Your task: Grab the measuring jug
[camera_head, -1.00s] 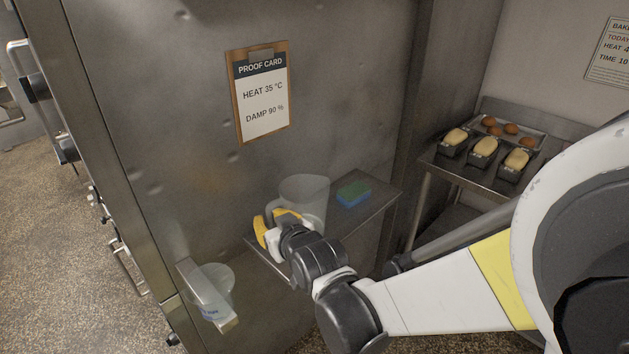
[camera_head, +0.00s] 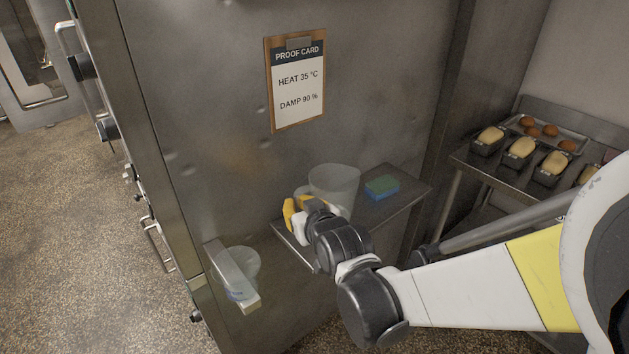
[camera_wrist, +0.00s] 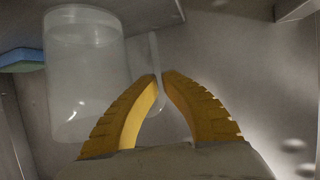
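The measuring jug (camera_head: 335,182) is a clear, frosted vessel standing upright on a narrow metal wall shelf (camera_head: 400,207). In the wrist view the jug (camera_wrist: 85,75) appears upside down, left of the fingers, with its thin strip handle (camera_wrist: 154,50) reaching between the fingertips. My gripper (camera_head: 297,204) is at the jug's left front side. Its yellow fingers (camera_wrist: 160,76) curve together with their tips closed on the handle. The jug's lower part is partly hidden by my gripper in the head view.
A blue and green sponge (camera_head: 382,188) lies right of the jug. A second clear vessel (camera_head: 243,268) with blue marks sits by a metal bracket (camera_head: 230,275) at lower left. Loaf tins (camera_head: 520,150) stand on a right-hand table. A proof card (camera_head: 297,85) hangs above.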

